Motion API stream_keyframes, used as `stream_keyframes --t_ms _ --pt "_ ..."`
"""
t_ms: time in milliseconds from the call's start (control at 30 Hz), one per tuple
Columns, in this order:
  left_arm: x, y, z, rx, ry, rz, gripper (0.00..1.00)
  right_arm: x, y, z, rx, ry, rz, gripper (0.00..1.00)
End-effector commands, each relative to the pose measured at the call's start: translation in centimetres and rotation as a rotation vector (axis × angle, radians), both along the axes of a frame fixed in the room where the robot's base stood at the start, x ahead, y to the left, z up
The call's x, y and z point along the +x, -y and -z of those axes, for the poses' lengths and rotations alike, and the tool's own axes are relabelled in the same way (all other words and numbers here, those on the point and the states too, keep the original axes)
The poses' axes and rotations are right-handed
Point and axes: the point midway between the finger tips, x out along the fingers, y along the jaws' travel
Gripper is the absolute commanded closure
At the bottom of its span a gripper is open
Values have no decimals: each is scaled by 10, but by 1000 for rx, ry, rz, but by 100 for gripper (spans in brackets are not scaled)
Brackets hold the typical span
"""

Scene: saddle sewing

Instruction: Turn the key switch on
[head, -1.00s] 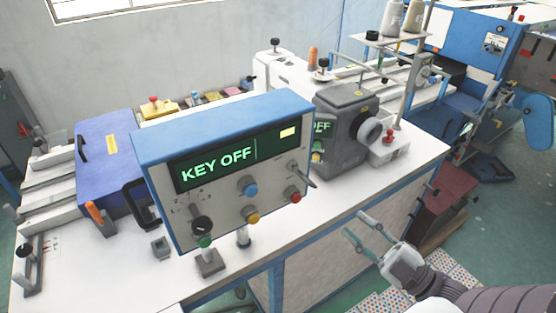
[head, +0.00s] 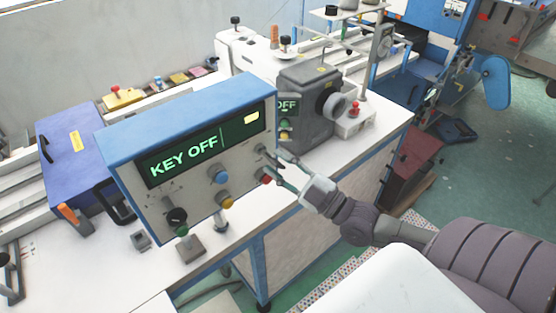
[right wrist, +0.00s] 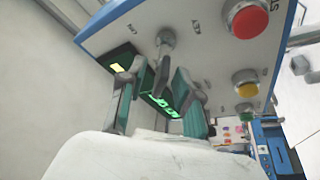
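The control box (head: 190,160) stands on the white table and its screen reads "KEY OFF". The key switch (head: 263,151) is at the right end of its front panel; in the right wrist view it shows as a round mount with a dark grey key (right wrist: 162,76) sticking out. My right gripper (head: 280,168) is at this end of the panel. In the right wrist view the two fingers of the right gripper (right wrist: 158,98) are apart, one on each side of the key, with gaps visible. My left gripper is not in view.
A red button (head: 266,180) sits just below the key switch, with a yellow button (head: 223,200), a blue button (head: 219,176) and a black knob (head: 176,216) further left. A grey sewing machine (head: 308,105) stands close behind the box.

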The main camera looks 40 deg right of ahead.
Motion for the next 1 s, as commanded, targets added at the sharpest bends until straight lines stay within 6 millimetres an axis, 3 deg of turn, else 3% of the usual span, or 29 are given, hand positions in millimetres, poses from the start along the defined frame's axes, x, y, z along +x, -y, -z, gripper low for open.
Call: stream_keyframes --t_ms 367,567,600,1000 --pt "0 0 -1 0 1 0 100 5 -2 -1 0 -2 0 67" --pt "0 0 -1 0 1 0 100 5 -2 -1 0 -1 -1 98" --pt "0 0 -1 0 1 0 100 5 -2 -1 0 -1 -1 100" --pt "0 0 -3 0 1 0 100 4 -2 -2 40 -3 0 100"
